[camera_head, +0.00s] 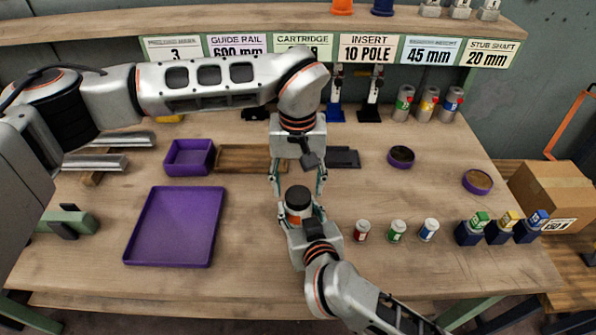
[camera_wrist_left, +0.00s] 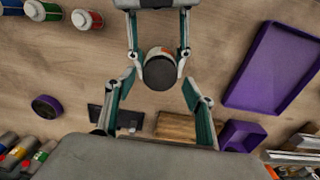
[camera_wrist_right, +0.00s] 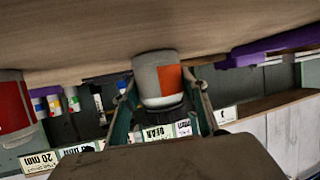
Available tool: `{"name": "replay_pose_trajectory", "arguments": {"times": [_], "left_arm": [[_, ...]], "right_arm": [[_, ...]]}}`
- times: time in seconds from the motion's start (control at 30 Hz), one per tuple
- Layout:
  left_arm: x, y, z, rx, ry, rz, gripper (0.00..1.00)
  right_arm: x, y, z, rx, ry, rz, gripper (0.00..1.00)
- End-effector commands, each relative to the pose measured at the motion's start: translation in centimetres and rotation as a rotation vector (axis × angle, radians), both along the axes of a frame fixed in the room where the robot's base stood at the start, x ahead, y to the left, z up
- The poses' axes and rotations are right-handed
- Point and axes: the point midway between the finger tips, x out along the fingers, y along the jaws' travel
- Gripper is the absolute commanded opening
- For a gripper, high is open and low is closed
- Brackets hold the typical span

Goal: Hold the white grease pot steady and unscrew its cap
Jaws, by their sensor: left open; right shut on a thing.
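The white grease pot (camera_head: 293,214) has an orange label and a dark cap (camera_head: 298,196). It stands upright near the table's middle. My right gripper (camera_head: 297,217) is shut on its body from the front; the right wrist view shows the white body (camera_wrist_right: 147,80) between the fingers. My left gripper (camera_head: 298,186) points down from above, open, with one finger on each side of the cap. In the left wrist view the cap (camera_wrist_left: 160,73) lies between the spread fingers, with gaps on both sides. I cannot tell whether the pot touches the table.
An empty purple tray (camera_head: 140,225) and a small purple bin (camera_head: 189,157) are on the left. Small red (camera_head: 362,230), green (camera_head: 397,230) and blue (camera_head: 429,230) capped jars stand to the right. Labelled shelves line the back.

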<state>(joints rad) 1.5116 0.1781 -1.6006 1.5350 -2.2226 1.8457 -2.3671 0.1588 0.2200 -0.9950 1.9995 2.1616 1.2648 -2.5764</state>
Motion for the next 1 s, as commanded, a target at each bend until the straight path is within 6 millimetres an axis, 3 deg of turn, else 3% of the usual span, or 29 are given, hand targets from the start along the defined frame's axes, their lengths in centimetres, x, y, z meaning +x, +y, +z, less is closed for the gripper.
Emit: {"name": "replay_pose_trajectory", "arguments": {"times": [0.2, 0.5, 0.67, 0.87, 1.0], "left_arm": [[0.0, 0.0, -1.8, 0.000, 0.000, 0.001, 0.54], [0.0, 0.0, -2.0, 0.000, -0.001, 0.001, 0.54], [0.0, 0.0, -2.0, 0.000, -0.001, 0.001, 0.15], [0.0, 0.0, -2.0, 0.000, -0.001, 0.006, 0.14], [0.1, 0.0, -1.9, 0.000, -0.002, 0.102, 0.14]], "right_arm": [[0.0, 0.0, -0.1, 0.000, 0.002, 0.000, 0.00], [0.0, 0.0, -0.1, 0.000, 0.002, 0.000, 0.00], [0.0, 0.0, -0.1, 0.000, 0.002, 0.000, 0.00], [0.0, 0.0, -0.1, 0.000, 0.002, 0.000, 0.00], [0.0, 0.0, -0.1, -0.001, 0.003, 0.000, 0.00]]}}
